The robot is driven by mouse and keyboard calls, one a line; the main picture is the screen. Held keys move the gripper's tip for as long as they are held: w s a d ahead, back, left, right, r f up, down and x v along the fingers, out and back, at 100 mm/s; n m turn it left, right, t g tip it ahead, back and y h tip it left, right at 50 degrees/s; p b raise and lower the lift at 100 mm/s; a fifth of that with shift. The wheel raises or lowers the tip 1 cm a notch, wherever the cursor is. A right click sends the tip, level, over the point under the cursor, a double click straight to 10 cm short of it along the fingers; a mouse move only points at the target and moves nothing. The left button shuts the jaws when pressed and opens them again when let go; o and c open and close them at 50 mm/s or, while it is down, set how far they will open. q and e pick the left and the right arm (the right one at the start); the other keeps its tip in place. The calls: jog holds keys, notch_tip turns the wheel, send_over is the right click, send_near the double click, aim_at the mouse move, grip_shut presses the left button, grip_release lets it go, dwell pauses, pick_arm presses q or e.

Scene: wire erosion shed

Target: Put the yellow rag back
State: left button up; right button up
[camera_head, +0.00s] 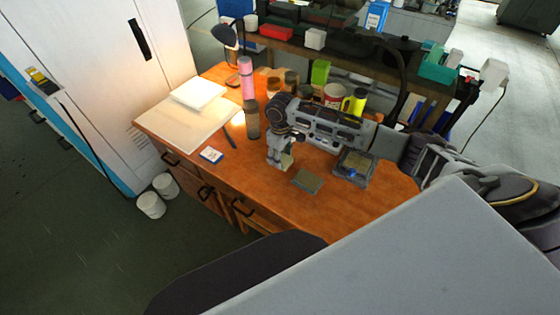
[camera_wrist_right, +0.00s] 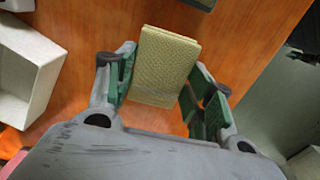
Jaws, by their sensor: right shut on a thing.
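The yellow rag (camera_wrist_right: 165,62) is a folded, textured, pale yellow cloth between the green-padded fingers of my right gripper (camera_wrist_right: 163,95). In the head view my right gripper (camera_head: 281,160) points down over the wooden desk, and a small pale part of the rag (camera_head: 288,160) shows at its fingers. The gripper is shut on the rag. I cannot tell whether the rag touches the desk. My left gripper is not in view.
A flat olive-grey square (camera_head: 307,180) lies on the desk (camera_head: 265,195) near the front edge. A dark tray (camera_head: 354,169) with a blue item stands to its right. A brown bottle (camera_head: 252,119), a pink cylinder (camera_head: 246,76) and white papers (camera_head: 187,120) are to the left.

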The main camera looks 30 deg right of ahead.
jog(key=shift+f, duration=1.6)
jog(key=shift+f, duration=0.1)
jog(key=o, duration=0.9)
notch_tip(320, 180, up, 12)
